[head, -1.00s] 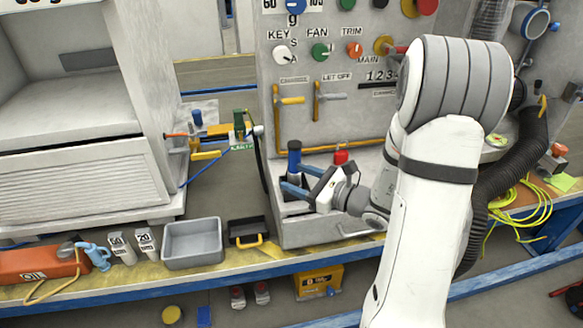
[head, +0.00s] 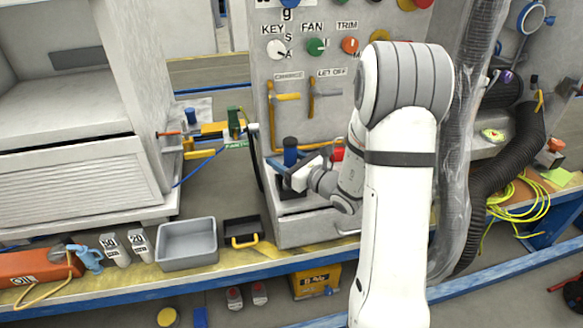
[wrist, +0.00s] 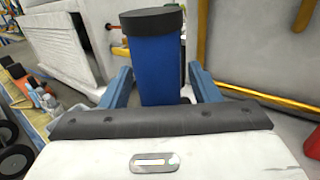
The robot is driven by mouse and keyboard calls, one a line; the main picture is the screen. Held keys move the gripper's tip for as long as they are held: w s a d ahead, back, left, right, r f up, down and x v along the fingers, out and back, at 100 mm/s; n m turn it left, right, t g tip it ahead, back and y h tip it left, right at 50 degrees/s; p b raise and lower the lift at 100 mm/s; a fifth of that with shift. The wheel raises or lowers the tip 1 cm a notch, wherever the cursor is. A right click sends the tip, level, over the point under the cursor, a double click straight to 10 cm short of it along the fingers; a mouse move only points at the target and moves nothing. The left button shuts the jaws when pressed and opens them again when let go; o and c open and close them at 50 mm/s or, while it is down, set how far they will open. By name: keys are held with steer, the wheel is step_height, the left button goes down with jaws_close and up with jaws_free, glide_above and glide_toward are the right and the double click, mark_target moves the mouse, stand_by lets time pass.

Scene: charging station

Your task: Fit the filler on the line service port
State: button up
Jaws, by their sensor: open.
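A blue cylinder with a black cap (head: 290,152), which looks like the filler, stands upright in a recess of the grey console. It fills the middle of the wrist view (wrist: 157,65). My gripper (head: 291,164) is open, with one blue finger on each side of the cylinder; whether they touch it is unclear. The cylinder's lower end is hidden by my gripper. A fitting with a green upright part (head: 233,122) and a green-white label sits on the side of the white cabinet, left of the console. It may be the line service port.
Yellow-handled levers (head: 284,97) and a yellow pipe are on the console face near my gripper. A red knob (head: 338,153) is just right of it. A grey bin (head: 187,244) and a black tray (head: 243,232) stand on the bench. A ribbed duct (head: 470,100) hangs right of my arm.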

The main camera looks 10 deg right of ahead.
steer(key=shift+c, duration=0.6)
jaws_close()
